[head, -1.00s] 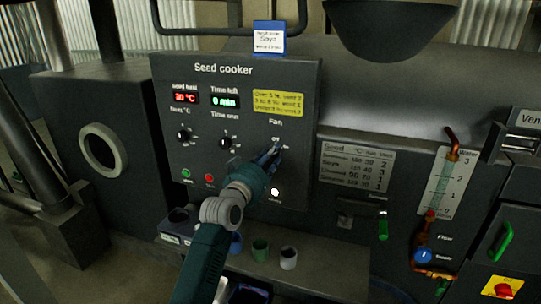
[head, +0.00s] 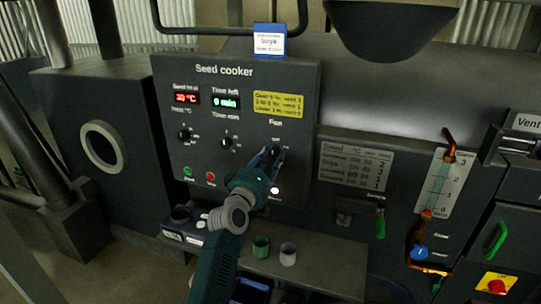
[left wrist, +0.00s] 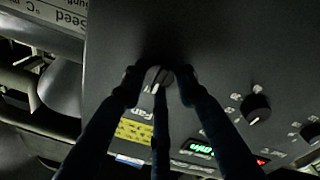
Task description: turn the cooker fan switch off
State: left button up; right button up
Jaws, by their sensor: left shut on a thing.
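The seed cooker panel (head: 230,85) is a dark box face with displays and knobs. The fan switch, a round knob under the label "Fan", is mostly hidden by my gripper in the head view. In the left wrist view the fan switch (left wrist: 157,76) shows between the fingertips, with a pale pointer line on it. My left gripper (head: 272,154) is at the panel with its fingers around the knob, shut on it. It also shows in the left wrist view (left wrist: 160,80). The knob's exact setting is hard to read. My right gripper is not in view.
Heat and time knobs (head: 226,142) sit left of the fan switch, with green and red buttons (head: 211,177) below. A yellow note (head: 279,104) is above it. Cups (head: 261,246) stand on a shelf below. A seed table plate (head: 355,165) is to the right.

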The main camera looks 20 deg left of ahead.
pick_arm(q)
jog(key=shift+d+f+n, duration=0.2)
jog(key=shift+f+n, duration=0.3)
jog(key=o, duration=1.1)
jog(key=shift+o, duration=0.2)
jog(key=shift+r, duration=0.2)
jog(key=shift+s+a, duration=0.1)
jog(key=shift+s, duration=0.25)
jog(key=s, duration=1.1)
jog(key=shift+s+a+f, duration=0.15)
jog(key=shift+a+f, duration=0.15)
jog(key=shift+f, duration=0.05)
